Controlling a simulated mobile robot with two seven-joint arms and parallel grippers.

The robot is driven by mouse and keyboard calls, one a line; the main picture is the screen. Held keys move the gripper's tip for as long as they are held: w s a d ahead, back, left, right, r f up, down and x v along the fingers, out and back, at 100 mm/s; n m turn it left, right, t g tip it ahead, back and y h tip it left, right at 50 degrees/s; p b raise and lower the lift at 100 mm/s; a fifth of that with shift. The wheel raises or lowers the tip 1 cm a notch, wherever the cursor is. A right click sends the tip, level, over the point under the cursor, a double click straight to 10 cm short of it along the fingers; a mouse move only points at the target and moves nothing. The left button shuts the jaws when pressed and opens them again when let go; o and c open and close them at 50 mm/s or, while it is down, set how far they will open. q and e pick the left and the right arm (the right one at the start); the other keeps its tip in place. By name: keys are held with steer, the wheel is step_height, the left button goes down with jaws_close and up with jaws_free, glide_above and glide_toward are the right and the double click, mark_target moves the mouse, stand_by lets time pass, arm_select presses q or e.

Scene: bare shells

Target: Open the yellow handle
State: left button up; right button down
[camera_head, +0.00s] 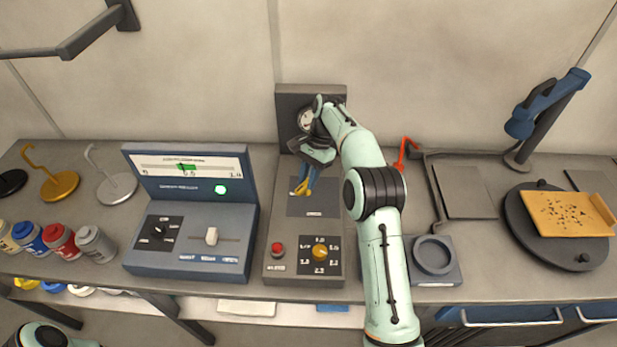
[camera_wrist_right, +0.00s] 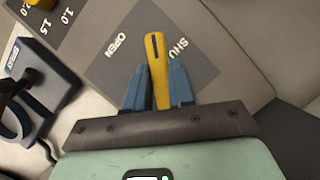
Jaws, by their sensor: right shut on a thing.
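The yellow handle (camera_head: 303,187) is on the dark panel of the grey console in the middle of the bench. In the right wrist view the yellow handle (camera_wrist_right: 156,62) points between the printed words OPEN and SHUT, whose last letter is not readable. My right gripper (camera_wrist_right: 158,88) has its blue fingers on either side of the handle, shut on it. It also shows in the head view (camera_head: 306,182), reaching down from the right arm. Only a link of my left arm shows at the lower left; its gripper is out of view.
The grey console has a red button (camera_head: 277,249) and a yellow knob (camera_head: 320,252). A blue instrument (camera_head: 190,215) with a slider stands left. A grey ring fixture (camera_head: 433,256) and a round dark plate (camera_head: 520,225) are right. Several bottles stand far left.

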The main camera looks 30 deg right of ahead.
steer(key=n+g, duration=0.1)
steer(key=n, duration=0.2)
steer(key=shift+w+n+h, duration=0.15)
steer(key=shift+n+h, duration=0.15)
steer(key=shift+h, duration=0.1)
steer(key=shift+a+r+n+g+h, duration=0.1)
steer(key=shift+n+g+h, duration=0.4)
steer(key=shift+n, duration=1.3)
steer(key=c, duration=1)
jaws_free()
steer(key=shift+o, duration=0.2)
